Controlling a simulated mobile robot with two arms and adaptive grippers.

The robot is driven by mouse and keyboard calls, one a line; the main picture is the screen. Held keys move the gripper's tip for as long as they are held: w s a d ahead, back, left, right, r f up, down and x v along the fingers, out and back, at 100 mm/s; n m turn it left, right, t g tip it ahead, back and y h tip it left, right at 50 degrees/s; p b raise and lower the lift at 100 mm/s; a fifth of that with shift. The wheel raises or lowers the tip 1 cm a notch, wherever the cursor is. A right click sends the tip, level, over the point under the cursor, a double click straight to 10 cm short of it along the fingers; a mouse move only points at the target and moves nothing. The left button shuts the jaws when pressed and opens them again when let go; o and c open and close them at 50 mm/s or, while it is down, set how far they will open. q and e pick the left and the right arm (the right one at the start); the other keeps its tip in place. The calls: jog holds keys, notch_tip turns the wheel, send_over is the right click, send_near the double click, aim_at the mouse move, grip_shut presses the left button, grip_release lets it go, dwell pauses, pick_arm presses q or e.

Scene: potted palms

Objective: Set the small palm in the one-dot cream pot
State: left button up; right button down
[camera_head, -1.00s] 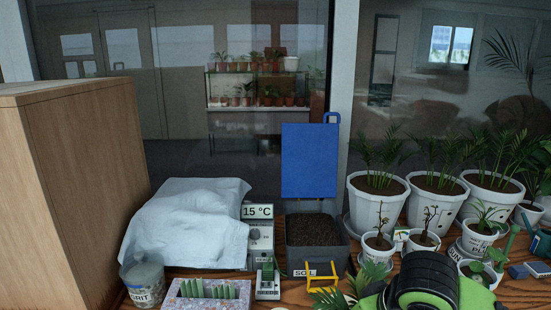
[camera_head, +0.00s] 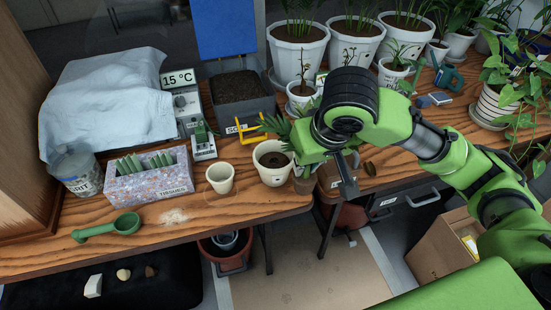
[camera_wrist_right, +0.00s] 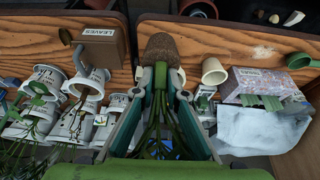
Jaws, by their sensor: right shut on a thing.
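My right gripper (camera_head: 328,160) is shut on the small palm, seen in the wrist view between the fingers (camera_wrist_right: 161,85). Its brown root ball (camera_wrist_right: 163,48) sticks out past the fingertips, and its green leaves (camera_head: 277,127) show left of the gripper in the head view. A cream pot with dark soil inside (camera_head: 268,176) stands near the table's front edge, just left of the root ball (camera_head: 304,184). A smaller cream pot (camera_head: 221,180) stands further left and also shows in the wrist view (camera_wrist_right: 213,72). I cannot make out dots on either pot. My left gripper is out of view.
The wooden table (camera_head: 130,250) ends just in front of the pots. A yellow stand (camera_head: 250,137), soil bin (camera_head: 240,106) and white potted palms (camera_head: 297,53) stand behind. A speckled tissue box (camera_head: 150,185) and green scoop (camera_head: 110,228) lie left. A leaves box (camera_wrist_right: 106,48) is beside the gripper.

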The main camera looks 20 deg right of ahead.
jog(key=shift+r, duration=0.1)
dwell(0.5)
jog(key=shift+w+a+r+p, duration=0.15)
jog(key=shift+w+r+p, duration=0.15)
jog(key=shift+p, duration=0.15)
jog(key=w+a+r+p, duration=0.1)
jog(key=w+p, duration=1.5)
jog(key=p, duration=0.5)
jog(key=shift+a+r, duration=0.2)
jog(key=shift+a, duration=0.2)
jog(key=shift+p, duration=0.35)
